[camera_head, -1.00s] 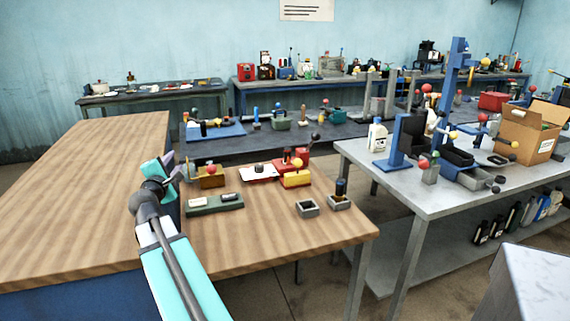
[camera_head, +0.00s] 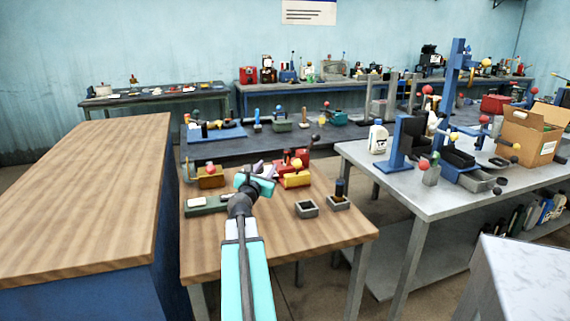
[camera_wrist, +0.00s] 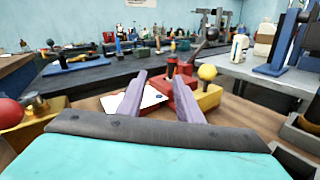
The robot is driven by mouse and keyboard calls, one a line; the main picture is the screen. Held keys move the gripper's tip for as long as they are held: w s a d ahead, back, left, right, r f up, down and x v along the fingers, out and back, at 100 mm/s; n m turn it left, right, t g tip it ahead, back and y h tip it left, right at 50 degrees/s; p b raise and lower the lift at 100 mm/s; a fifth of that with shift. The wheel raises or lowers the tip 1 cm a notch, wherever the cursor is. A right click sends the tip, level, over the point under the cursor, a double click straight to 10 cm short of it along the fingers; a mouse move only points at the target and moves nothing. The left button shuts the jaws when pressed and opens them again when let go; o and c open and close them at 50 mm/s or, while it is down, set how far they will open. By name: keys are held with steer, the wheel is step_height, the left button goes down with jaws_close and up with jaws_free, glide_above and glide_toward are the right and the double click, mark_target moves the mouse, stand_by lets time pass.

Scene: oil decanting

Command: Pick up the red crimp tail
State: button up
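My gripper (camera_head: 264,169) is over the wooden table, its fingers pointing at the far side. In the wrist view the two purple fingers of my gripper (camera_wrist: 162,75) are apart with nothing held between them. A white card with red beneath it (camera_wrist: 142,100) lies beyond and partly behind the fingers. A red block with a lever (camera_wrist: 178,88) stands just past the right finger, beside a yellow block (camera_wrist: 207,95). I cannot tell which red part is the crimp tail.
A brass-coloured block with a red ball (camera_head: 210,177) and a green tray (camera_head: 205,204) lie left of my gripper. Two small grey boxes, one open (camera_head: 307,209) and one with a dark cylinder (camera_head: 339,201), stand to the right. The table's front is clear.

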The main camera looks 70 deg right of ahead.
steer(key=shift+s+d+f+n, duration=0.45)
steer(key=shift+s+d+n, duration=0.1)
steer(key=shift+s, duration=0.1)
steer(key=shift+s+d+f+n, duration=0.45)
steer(key=shift+s+d, duration=0.05)
steer(key=shift+s, duration=0.15)
steer(key=shift+d, duration=0.1)
glide_toward(287, 155)
steer(key=shift+w+d, duration=0.25)
steer(key=shift+d, duration=0.3)
steer(key=shift+w+d, duration=0.25)
steer(key=shift+d, duration=0.85)
steer(key=shift+d, duration=0.1)
steer(key=shift+w+d+p, duration=0.15)
steer(key=shift+d+p, duration=0.15)
steer(key=shift+d, duration=2.2)
steer(key=shift+c, duration=0.4)
jaws_close()
